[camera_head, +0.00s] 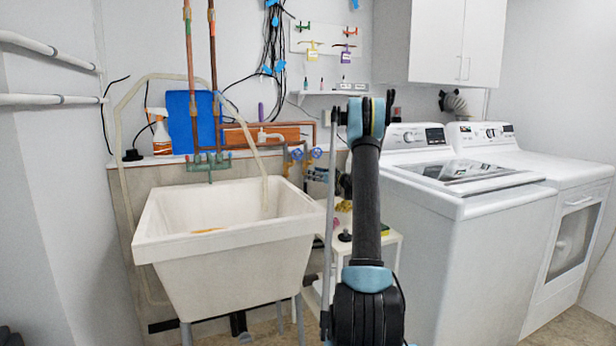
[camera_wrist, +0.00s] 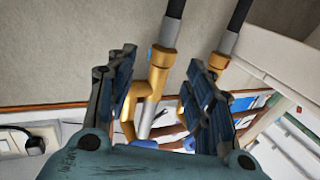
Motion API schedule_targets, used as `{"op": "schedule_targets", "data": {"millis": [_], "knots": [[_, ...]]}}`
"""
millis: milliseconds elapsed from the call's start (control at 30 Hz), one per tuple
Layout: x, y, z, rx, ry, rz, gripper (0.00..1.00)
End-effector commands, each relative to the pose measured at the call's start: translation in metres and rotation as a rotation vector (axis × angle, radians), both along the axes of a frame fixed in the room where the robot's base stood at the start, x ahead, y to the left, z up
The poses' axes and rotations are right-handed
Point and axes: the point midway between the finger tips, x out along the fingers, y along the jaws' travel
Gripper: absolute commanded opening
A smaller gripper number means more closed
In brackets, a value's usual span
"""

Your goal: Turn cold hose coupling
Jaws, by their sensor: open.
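My gripper (camera_wrist: 161,68) is open in the wrist view, with its two dark padded fingers apart. A brass coupling (camera_wrist: 156,83) with a grey collar and dark hose shows between the fingers, nearer the left one. I cannot tell whether either finger touches it. A second brass coupling (camera_wrist: 219,60) with its own hose shows beside the right fingertip. Blue parts show low between the fingers, partly hidden. In the head view, two blue valve handles (camera_head: 317,152) are on the wall right of the sink. My arm hides the gripper there. Neither coupling is clearly marked as cold.
A white utility sink (camera_head: 225,247) stands left of my arm. A washer (camera_head: 459,220) and a dryer (camera_head: 570,195) stand to the right. A small white side table (camera_head: 391,240) is behind my arm. Copper pipes (camera_head: 190,85) run up the wall.

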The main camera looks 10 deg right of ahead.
Motion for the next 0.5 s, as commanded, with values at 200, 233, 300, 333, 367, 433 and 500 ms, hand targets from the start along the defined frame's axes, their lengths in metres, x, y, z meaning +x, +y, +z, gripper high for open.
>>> {"op": "schedule_targets", "data": {"millis": [200,233,300,333,367,433,500], "knots": [[0.024,0.022,0.000,0.000,0.000,0.002,0.48],[0.026,0.024,0.000,0.000,0.000,0.002,0.48],[0.029,0.027,0.000,0.000,0.000,0.002,0.48],[0.031,0.028,0.000,0.000,0.000,0.002,0.48],[0.032,0.029,0.000,0.000,0.000,0.002,0.48],[0.033,0.030,0.000,0.000,0.000,0.001,0.48],[0.034,0.031,0.000,0.000,0.000,0.001,0.48]]}}
